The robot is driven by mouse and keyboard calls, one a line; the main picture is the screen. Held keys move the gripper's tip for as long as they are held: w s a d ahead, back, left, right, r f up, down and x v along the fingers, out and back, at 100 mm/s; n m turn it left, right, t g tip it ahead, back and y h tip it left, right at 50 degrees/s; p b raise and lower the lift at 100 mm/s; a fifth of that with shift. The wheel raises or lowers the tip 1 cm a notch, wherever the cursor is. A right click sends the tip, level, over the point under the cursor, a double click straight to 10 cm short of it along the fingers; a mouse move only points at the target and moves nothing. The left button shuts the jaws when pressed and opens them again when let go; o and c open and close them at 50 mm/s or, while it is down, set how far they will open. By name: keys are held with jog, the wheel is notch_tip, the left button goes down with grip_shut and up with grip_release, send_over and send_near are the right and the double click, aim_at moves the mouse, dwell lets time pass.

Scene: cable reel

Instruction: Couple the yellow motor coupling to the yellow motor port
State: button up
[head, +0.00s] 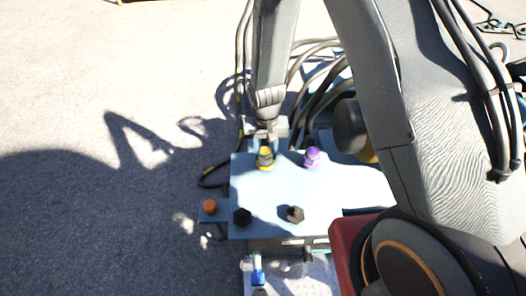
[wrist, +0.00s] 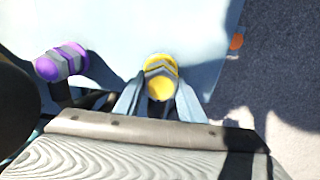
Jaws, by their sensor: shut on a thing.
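The yellow motor coupling (head: 265,159), with yellow and grey bands, is at the far edge of the pale blue panel (head: 262,190), left of a purple coupling (head: 312,157). In the wrist view the yellow coupling (wrist: 161,77) sits between the two fingers of my gripper (wrist: 159,98). My gripper (head: 265,143) comes in from the far side and is shut on it. The coupling looks in line with the panel there, but I cannot tell whether it is seated. The yellow motor port is not distinguishable; it may be hidden under the coupling.
Two dark hexagonal fittings (head: 242,217) (head: 294,213) stand on the near part of the panel. An orange knob (head: 209,206) is at its left. Dark hoses (head: 323,88) loop behind the panel. The paved ground at left is open. The purple coupling (wrist: 62,62) shows at left in the wrist view.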

jog(key=shift+f, duration=0.45)
jog(key=o, duration=1.2)
jog(key=shift+o, duration=0.2)
jog(key=shift+r, duration=3.9)
